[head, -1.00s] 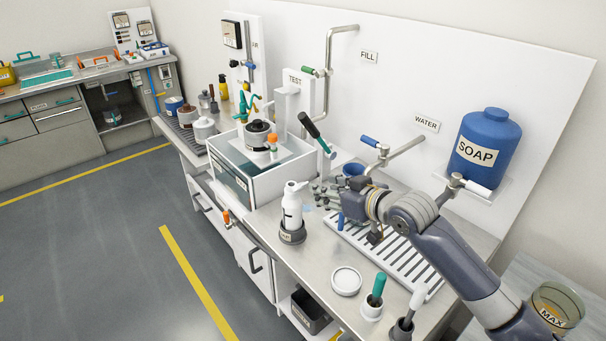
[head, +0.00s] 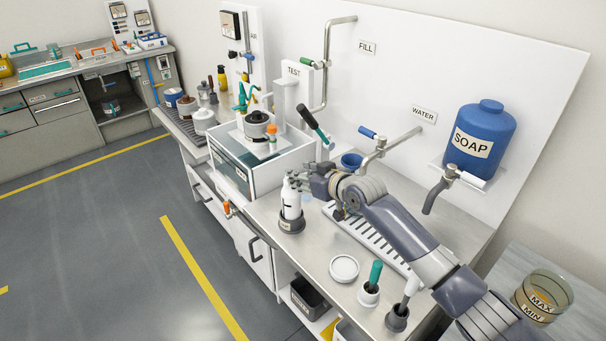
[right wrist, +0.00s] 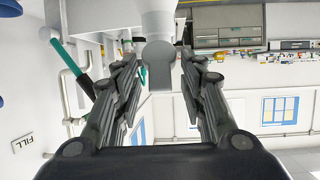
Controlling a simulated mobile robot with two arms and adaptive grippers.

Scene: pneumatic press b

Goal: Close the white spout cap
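A white bottle (head: 291,205) stands upright in a dark grey holder (head: 291,225) at the front of the bench in the head view. My left gripper is not in view.
A clear tank (head: 265,175) stands left of the bottle, with a dark-handled lever (head: 312,122) behind my gripper. A round white lid (head: 344,268), a teal-handled tool (head: 375,275) and a white-handled tool (head: 410,290) stand along the front right. A slotted drain tray (head: 360,235) lies under my arm.

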